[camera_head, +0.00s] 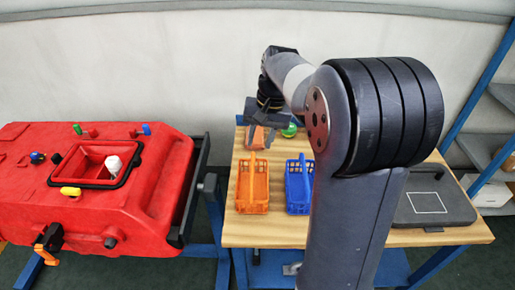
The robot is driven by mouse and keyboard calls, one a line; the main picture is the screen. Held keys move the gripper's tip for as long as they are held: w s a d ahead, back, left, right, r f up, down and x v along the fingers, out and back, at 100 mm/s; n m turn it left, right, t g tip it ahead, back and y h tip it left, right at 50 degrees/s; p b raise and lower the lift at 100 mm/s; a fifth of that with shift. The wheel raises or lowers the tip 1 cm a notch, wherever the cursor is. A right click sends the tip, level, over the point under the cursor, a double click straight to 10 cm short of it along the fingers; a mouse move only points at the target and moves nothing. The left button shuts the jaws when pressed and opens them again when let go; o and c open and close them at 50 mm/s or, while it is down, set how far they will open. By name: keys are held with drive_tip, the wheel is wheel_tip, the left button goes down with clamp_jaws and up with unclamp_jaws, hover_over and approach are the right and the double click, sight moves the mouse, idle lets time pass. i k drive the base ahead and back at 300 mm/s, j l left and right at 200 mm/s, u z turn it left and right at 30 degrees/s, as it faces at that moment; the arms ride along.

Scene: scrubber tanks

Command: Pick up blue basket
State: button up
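The blue basket (297,190) stands upright on the wooden table, with its handle up. Its right side is close to my arm in the picture, and part of it may be hidden behind the arm. My gripper (259,122) is above the back left of the table, beyond the baskets and apart from the blue one. It is small and dark here, and I cannot tell whether its fingers are open or shut.
An orange basket (251,190) stands just left of the blue one. A brownish block (259,138) and a green round thing (289,131) are near my gripper. A red tank (95,215) stands left of the table. A dark grey plate (434,203) lies at the table's right.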

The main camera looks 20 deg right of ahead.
sight(298, 185)
drive_tip(key=z, duration=0.6)
drive_tip(key=i+l, duration=0.1)
drive_tip(key=l, duration=0.6)
drive_tip(key=i+l+u, duration=0.15)
drive_tip(key=l, duration=0.55)
